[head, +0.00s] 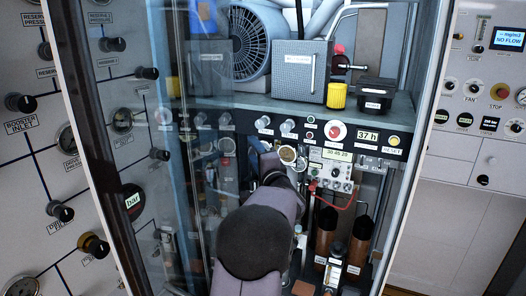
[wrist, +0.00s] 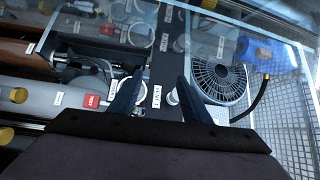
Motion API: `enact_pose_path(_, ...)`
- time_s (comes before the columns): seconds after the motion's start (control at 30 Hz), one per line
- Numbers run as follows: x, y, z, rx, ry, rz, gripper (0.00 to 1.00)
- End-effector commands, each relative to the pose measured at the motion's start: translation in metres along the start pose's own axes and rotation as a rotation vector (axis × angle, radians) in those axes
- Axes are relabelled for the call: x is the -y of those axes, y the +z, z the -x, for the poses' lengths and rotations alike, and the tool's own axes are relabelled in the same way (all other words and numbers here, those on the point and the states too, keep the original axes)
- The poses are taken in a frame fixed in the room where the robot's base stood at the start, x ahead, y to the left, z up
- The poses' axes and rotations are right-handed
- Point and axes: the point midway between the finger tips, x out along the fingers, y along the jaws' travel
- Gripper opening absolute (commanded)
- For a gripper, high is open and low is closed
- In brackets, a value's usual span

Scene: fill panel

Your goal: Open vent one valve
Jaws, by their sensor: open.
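The front panel (head: 240,122) in the cabinet carries a row of pale knobs with small white labels. One pale knob (head: 263,122) is just above my gripper in the head view. In the wrist view a pale knob (wrist: 172,97) and a white label (wrist: 157,97) lie between the fingers, the knob nearer the right finger. The label is too small to read surely, so I cannot tell which knob is vent one. My gripper (wrist: 161,76) is open, with nothing held between its fingers. In the head view my arm hides the panel's lower middle.
A round fan (head: 250,45) and a grey box (head: 299,72) stand behind the panel. Glass (head: 140,130) covers the cabinet's left. Brown cylinders (head: 359,240) stand below at right.

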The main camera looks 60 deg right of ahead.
Motion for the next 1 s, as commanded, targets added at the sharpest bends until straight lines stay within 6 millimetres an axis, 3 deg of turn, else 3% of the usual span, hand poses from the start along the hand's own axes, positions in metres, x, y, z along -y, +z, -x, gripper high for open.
enact_pose_path(0.03, -0.002, -0.002, 0.005, -0.032, -0.043, -0.057, 0.44)
enact_pose_path(0.1, 0.015, -0.013, 0.01, -0.081, -0.092, -0.139, 0.44)
enact_pose_path(0.3, 0.027, -0.034, 0.019, -0.155, -0.181, -0.288, 0.44)
enact_pose_path(0.57, 0.032, -0.035, 0.017, -0.152, -0.198, -0.321, 0.44)
enact_pose_path(1.0, 0.041, -0.043, -0.028, -0.151, -0.197, -0.32, 0.44)
